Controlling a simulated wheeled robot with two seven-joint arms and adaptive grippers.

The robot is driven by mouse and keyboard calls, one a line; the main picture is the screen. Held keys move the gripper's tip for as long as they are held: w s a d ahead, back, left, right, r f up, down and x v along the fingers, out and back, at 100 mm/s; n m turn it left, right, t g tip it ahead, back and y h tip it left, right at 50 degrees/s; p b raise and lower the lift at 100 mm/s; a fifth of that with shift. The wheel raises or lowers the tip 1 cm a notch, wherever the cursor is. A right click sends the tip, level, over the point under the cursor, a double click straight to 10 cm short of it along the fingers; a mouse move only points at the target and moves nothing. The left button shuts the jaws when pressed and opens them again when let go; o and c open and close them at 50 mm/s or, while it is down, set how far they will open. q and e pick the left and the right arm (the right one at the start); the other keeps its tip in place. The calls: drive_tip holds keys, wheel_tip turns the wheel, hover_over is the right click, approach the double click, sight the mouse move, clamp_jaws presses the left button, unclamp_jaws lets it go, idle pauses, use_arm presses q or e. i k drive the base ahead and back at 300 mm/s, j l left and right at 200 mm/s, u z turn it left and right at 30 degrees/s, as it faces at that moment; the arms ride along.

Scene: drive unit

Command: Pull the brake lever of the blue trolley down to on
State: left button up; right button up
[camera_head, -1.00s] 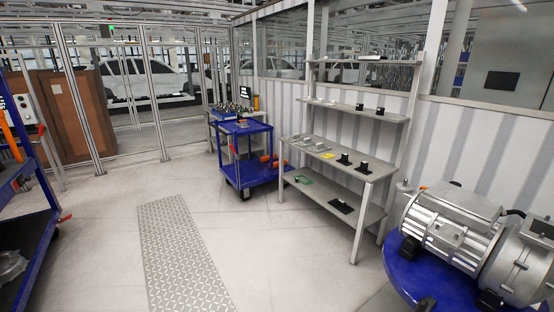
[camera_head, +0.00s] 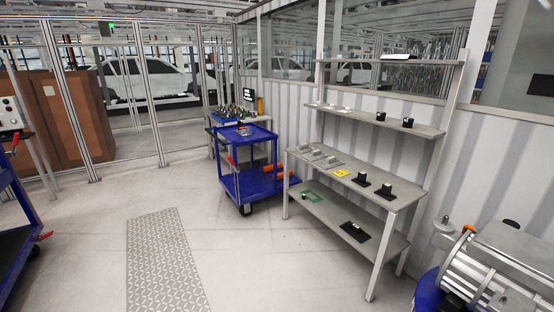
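A blue trolley (camera_head: 258,187) with two shelves stands ahead, near the middle of the view. A small red part (camera_head: 230,162), perhaps a lever, shows at its left side; its setting is too small to tell. Orange cylinders (camera_head: 274,169) lie on its lower shelf. A second blue trolley (camera_head: 14,215) is cut off by the left edge. It has a red upright lever-like part (camera_head: 15,141) near its top and a small red part (camera_head: 45,236) low down near a wheel. Neither gripper is in view.
A grey workbench (camera_head: 345,178) with shelves and small parts stands right of the middle trolley. A large metal motor (camera_head: 497,262) on a blue base is at the lower right. A patterned metal floor plate (camera_head: 163,265) lies ahead. The floor around it is clear.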

sight(232, 164)
drive_tip(key=i+u, duration=0.15)
drive_tip(key=i, duration=0.35)
drive_tip(key=i+u, duration=0.2)
drive_tip(key=i, duration=0.25)
drive_tip(key=i+l+u, duration=0.15)
drive_tip(key=i, duration=0.35)
drive_tip(key=i+l+u, duration=0.2)
drive_tip(key=i, duration=0.25)
drive_tip(key=j, duration=0.1)
